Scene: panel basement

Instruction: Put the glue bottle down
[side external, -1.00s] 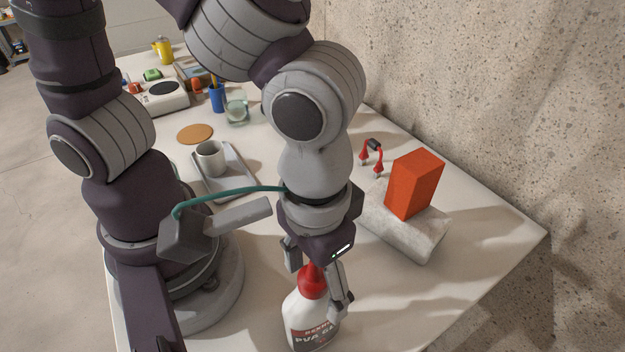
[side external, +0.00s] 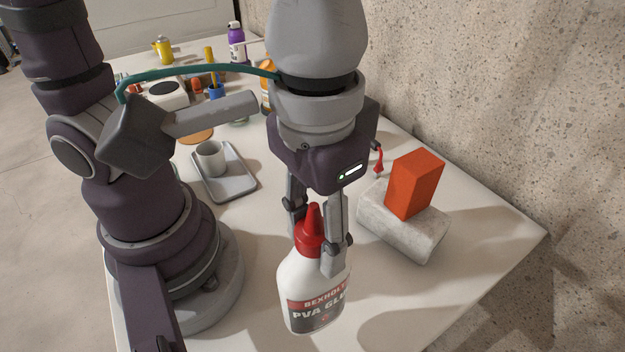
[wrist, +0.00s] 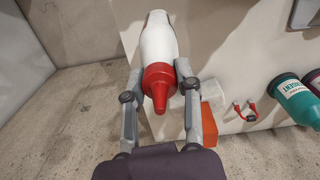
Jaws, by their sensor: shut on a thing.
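The glue bottle (side external: 314,287) is white with a red cap and a dark "PVA GLUE" label. My gripper (side external: 315,248) is shut on it near the cap and shoulder, one finger on each side. The bottle hangs upright or nearly so in the side view, apparently raised above the white table (side external: 235,300). In the wrist view the glue bottle (wrist: 158,45) lies between the two fingers of my gripper (wrist: 158,92), red nozzle toward the camera. The table surface below the bottle is partly hidden by it.
An orange-red block (side external: 414,184) rests on a pale stone-like block (side external: 405,232) to the right. The concrete wall (side external: 480,100) borders the right side.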

